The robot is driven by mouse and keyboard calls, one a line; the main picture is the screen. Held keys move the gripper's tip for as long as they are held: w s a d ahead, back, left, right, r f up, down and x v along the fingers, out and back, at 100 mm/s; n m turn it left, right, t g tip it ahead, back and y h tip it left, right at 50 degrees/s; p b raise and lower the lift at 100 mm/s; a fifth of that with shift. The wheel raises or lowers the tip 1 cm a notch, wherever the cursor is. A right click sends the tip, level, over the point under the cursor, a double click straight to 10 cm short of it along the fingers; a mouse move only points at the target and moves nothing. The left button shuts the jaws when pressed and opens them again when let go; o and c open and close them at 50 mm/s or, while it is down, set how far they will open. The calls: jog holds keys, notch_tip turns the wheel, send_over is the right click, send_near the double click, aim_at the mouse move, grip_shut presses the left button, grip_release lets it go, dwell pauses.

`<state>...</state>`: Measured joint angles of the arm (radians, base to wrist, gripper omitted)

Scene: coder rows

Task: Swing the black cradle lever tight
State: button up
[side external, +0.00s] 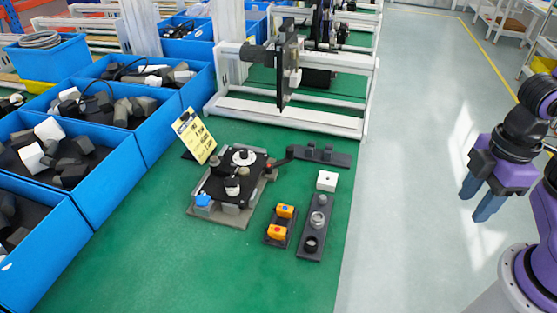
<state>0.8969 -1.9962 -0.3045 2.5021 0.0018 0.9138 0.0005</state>
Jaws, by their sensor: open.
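A black lever (283,159) sticks out from the right rear corner of a fixture with a black top plate (215,181) on the green bench. Its outer end lies beside a dark bar with raised holders (325,156). I cannot tell from this view how tight the lever sits or which part is the cradle. My gripper (480,199), purple with blue fingers, is at the far right, out past the bench edge. It points down, is open and empty, and is well apart from the lever.
Blue bins (110,186) of dark and white parts line the left. A white frame (290,119) stands behind. The front bench is clear.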

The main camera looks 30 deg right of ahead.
dwell(0.4)
jog(key=shift+o, duration=0.7)
jog(key=w+a+r+m, duration=0.3)
jog(key=w+a, duration=0.5)
jog(key=w, duration=0.4)
jog(key=m, duration=1)
send_over(290, 148)
jog(key=f, duration=0.2)
notch_tip(290, 148, down, 17)
jog(key=shift+s+r, duration=0.1)
